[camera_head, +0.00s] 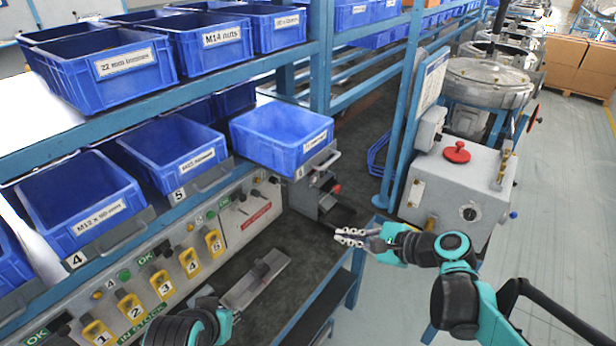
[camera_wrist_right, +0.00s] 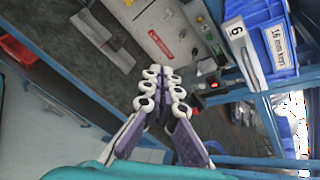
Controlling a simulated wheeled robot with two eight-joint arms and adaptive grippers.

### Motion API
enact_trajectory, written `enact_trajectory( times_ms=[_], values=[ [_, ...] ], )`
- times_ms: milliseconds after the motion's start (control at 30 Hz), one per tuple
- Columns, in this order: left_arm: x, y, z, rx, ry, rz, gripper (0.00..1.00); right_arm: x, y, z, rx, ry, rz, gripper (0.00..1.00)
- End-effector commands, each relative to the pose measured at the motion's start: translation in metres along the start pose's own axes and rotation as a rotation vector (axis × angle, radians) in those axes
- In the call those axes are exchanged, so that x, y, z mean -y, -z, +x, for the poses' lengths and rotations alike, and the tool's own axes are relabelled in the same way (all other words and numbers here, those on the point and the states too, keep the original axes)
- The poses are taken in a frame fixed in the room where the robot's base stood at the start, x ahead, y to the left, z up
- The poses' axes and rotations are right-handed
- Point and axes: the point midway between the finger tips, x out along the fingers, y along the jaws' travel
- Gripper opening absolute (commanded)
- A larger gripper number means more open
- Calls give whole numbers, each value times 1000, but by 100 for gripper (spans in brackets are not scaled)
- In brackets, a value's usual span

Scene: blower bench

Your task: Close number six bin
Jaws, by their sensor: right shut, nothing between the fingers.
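The number six bin (camera_head: 283,137) is a blue bin on a grey slide at the right end of the lower shelf in the head view. It juts forward past the neighbouring bins, so its slide is pulled out. In the right wrist view its blue front, labelled 16 mm keys (camera_wrist_right: 262,45), and the 6 plate (camera_wrist_right: 237,32) show at upper right. My right gripper (camera_head: 352,237) is shut and empty, to the right of and below the bin, apart from it. It also shows in the right wrist view (camera_wrist_right: 162,80). My left gripper cannot be made out; part of that arm shows at the bottom.
Bin five (camera_head: 175,150) and bin four (camera_head: 80,200) sit left of it. Below is a panel with yellow numbered switches (camera_head: 163,285). A small device with a red button (camera_head: 337,188) stands under bin six. A blue post (camera_head: 402,110) and grey machine box (camera_head: 460,190) stand right.

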Motion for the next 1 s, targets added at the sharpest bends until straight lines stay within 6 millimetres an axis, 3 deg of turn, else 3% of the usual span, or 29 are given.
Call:
enact_trajectory(
  times_ms=[33,100,300,433,567,1000],
  values=[
    [0,0,0,0,0,0,22,21,2,3,74,39,137,0],
    [0,0,0,0,0,0,22,45,2,3,187,78,320,0],
    [0,1,-1,0,0,0,22,84,5,-7,408,115,626,0],
    [0,0,0,0,0,0,22,91,4,-6,451,115,679,0],
    [0,-2,3,0,0,0,22,94,-1,7,454,112,682,0],
    [0,-15,21,0,0,0,22,115,-34,88,451,113,678,0]
  ],
)
